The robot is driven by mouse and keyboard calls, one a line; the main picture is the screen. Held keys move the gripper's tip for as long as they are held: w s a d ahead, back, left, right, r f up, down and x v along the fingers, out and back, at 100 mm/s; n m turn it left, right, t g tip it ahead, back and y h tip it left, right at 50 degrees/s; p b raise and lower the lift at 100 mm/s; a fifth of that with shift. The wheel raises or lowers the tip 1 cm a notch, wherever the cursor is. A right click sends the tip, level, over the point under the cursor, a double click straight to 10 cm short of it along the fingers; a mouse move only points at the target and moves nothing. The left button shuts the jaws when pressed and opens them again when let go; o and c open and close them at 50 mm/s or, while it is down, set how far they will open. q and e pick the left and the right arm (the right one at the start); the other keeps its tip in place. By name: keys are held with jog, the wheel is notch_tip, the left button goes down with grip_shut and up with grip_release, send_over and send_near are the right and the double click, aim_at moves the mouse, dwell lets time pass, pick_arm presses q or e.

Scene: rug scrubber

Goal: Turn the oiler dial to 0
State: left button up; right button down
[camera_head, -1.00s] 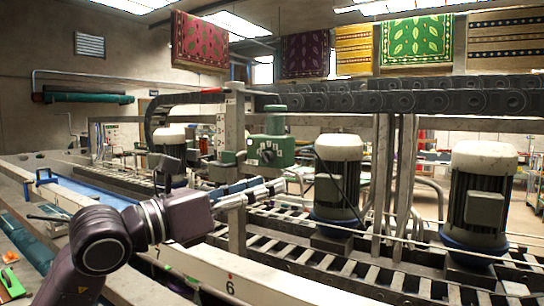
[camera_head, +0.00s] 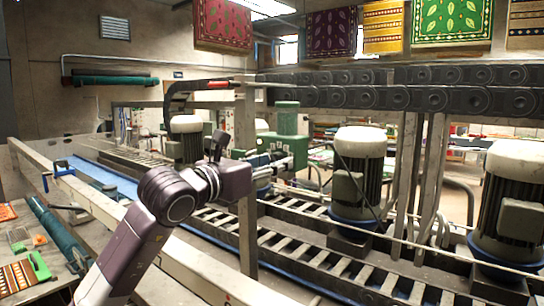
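The oiler (camera_head: 287,123) is a green unit with a round cap on top, mounted beside a grey upright post in the middle of the head view. Its dial face is hidden now behind my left gripper and wrist. My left arm rises from the bottom left. My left gripper (camera_head: 284,154) points right and is directly in front of the lower part of the oiler. Whether its fingers touch the dial, and how far apart they are, is too small and overlapped to tell. My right gripper is not in view.
The grey post (camera_head: 246,185) stands close beside my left gripper. A white-topped motor (camera_head: 359,172) stands to the right, with a thin line running in front of it. A pale beam (camera_head: 190,270) crosses the foreground. A workbench with a green brush (camera_head: 39,266) is at lower left.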

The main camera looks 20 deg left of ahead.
pick_arm(q)
jog(key=shift+s+a+r, duration=0.1)
jog(key=shift+s+a, duration=0.1)
jog(key=shift+s, duration=0.05)
jog(key=shift+d, duration=0.1)
jog(key=c, duration=0.8)
grip_shut()
jog(key=shift+n+b, duration=3.5)
jog(key=shift+b, duration=0.45)
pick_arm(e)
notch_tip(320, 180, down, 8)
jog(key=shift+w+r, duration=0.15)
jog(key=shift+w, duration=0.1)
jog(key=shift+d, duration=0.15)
